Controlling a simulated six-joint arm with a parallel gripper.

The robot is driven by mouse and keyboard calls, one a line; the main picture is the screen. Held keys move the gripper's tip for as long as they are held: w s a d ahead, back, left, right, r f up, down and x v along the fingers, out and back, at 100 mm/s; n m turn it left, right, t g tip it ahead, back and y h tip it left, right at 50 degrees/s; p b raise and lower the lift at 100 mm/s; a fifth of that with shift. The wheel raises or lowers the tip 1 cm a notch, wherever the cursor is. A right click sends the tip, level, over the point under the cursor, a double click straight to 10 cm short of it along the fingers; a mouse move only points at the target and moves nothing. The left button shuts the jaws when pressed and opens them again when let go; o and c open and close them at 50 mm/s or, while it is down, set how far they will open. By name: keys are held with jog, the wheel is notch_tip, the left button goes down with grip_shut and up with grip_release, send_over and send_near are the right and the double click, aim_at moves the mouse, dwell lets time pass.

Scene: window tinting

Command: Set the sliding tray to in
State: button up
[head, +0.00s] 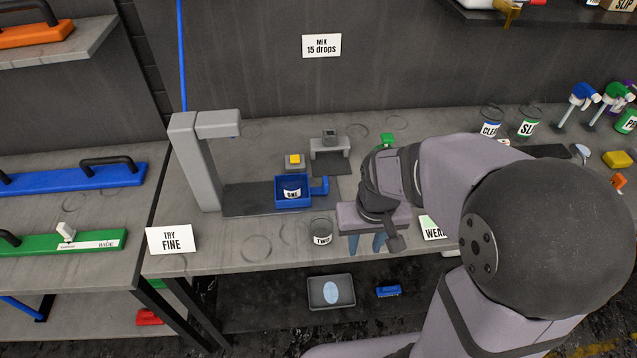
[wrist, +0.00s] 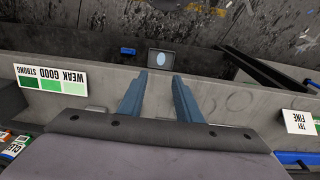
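The sliding tray (head: 293,204) is a blue open box with a blue handle (head: 321,186) on its right side. It sits on a dark flat track (head: 240,200), to the right of the grey dispenser column, and holds a cup labelled ONE (head: 292,193). My gripper (head: 367,245) is to the right of and nearer than the tray, apart from it, over the bench's front edge. In the wrist view its two blue fingers (wrist: 159,75) are spread with nothing between them. The tray is not visible in the wrist view.
A grey dispenser column (head: 197,160) stands left of the tray. A cup labelled TWO (head: 321,233) stands between tray and gripper, near the front edge. A yellow button (head: 294,160) and a small grey stand (head: 330,147) are behind the tray. A WEAK-to-STRONG colour card (wrist: 50,91) lies by my gripper.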

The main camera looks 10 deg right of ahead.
aim_at(325, 180)
jog(key=w+a+f+t+b, duration=0.1)
jog(key=w+a+t, duration=0.15)
jog(key=w, duration=0.95)
jog(key=w+a+f+t+b, duration=0.1)
jog(key=w+a, duration=0.2)
jog(key=w, duration=0.8)
jog(key=shift+p+x, duration=1.35)
jog(key=shift+x, duration=2.05)
jog(key=shift+w+d, duration=0.1)
jog(key=shift+d, duration=0.1)
grip_shut()
